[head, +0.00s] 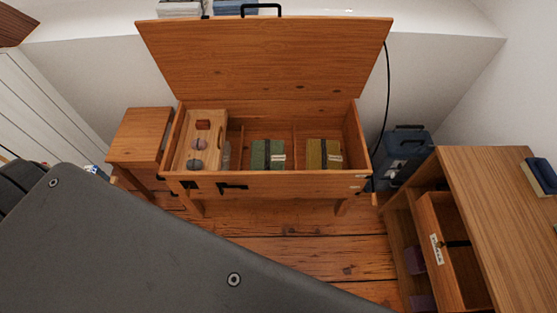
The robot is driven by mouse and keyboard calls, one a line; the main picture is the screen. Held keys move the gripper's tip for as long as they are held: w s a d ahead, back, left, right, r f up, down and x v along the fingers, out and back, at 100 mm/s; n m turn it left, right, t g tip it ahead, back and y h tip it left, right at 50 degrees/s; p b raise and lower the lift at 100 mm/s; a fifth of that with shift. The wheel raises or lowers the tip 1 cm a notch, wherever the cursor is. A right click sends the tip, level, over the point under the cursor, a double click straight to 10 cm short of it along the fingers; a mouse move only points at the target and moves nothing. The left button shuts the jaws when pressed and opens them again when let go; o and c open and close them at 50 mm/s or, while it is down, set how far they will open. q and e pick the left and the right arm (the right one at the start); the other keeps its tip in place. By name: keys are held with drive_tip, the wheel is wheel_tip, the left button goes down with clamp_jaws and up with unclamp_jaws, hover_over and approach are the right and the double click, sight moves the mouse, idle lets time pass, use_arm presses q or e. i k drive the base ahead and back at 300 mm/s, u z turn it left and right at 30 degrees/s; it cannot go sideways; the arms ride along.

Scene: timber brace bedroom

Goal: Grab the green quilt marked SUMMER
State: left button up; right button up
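An open wooden chest (265,184) stands against the back wall with its lid (265,55) raised. In its middle compartment lies a folded green bundle (260,150) with a dark strap and a pale label. In the compartment to its right lies a folded olive-yellow bundle (316,150), also with a dark strap and a pale label. The lettering on both labels is too small to read, so I cannot tell which says SUMMER. Neither of my grippers can be made out in the head view.
A wooden tray (218,120) with several small items fills the chest's left part. A side table (140,128) stands left, blue cases (402,150) right. A wooden cabinet (505,215) has an open drawer (436,215). A large grey panel covers the lower left.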

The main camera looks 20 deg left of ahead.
sight(267, 155)
drive_tip(key=k, duration=1.15)
drive_tip(key=z, duration=0.85)
drive_tip(key=i, duration=1.35)
drive_tip(key=u, duration=1)
